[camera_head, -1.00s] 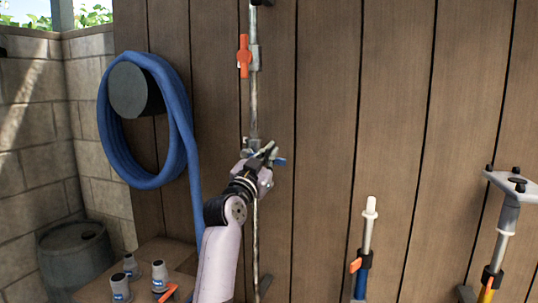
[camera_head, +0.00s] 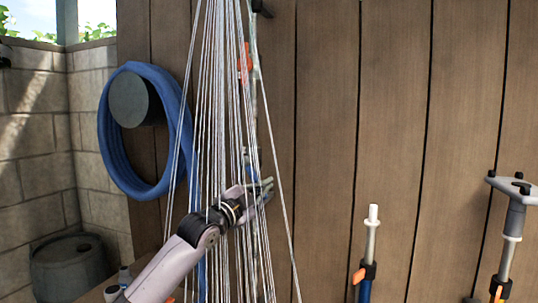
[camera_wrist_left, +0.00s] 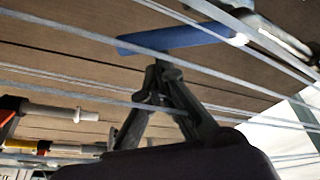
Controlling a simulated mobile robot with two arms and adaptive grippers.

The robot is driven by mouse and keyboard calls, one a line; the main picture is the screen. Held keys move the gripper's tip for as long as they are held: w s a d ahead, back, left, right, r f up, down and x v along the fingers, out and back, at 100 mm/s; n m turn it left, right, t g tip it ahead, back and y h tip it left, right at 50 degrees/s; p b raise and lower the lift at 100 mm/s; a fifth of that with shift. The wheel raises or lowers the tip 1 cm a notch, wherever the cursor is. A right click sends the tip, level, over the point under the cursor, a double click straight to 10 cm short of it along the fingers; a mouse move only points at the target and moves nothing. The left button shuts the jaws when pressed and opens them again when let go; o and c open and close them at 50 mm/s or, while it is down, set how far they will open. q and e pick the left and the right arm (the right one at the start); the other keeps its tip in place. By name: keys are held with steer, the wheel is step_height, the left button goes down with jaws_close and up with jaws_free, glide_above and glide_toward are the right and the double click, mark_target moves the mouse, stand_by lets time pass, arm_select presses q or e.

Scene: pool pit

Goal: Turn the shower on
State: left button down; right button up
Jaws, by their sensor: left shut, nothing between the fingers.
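Thin pale streams of water (camera_head: 222,110) fall from above the picture, so the shower is running. They spread in front of the wall pipe and over my left arm. My left gripper (camera_head: 262,187) is at the pipe, partly behind the streams. In the left wrist view my left gripper (camera_wrist_left: 164,68) is shut and empty, with its tips right by a blue valve handle (camera_wrist_left: 175,40). I cannot tell whether they touch it. An orange handle (camera_head: 246,62) higher on the pipe shows partly through the water. My right gripper is out of view.
A coiled blue hose (camera_head: 118,150) hangs on a dark round holder (camera_head: 136,98) at left. A barrel (camera_head: 72,268) stands in the corner. Two upright poles, one with a white top (camera_head: 373,214) and one with a grey plate (camera_head: 512,186), stand at right. The wooden wall (camera_head: 400,110) closes off the back.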

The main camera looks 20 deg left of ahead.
arm_select(q)
steer(key=shift+w+a+f+p, duration=0.1)
steer(key=shift+a+f+p, duration=0.25)
steer(key=shift+a+f, duration=0.45)
steer(key=shift+a+f+p, duration=0.35)
steer(key=shift+a+f, duration=0.1)
steer(key=shift+a, duration=0.5)
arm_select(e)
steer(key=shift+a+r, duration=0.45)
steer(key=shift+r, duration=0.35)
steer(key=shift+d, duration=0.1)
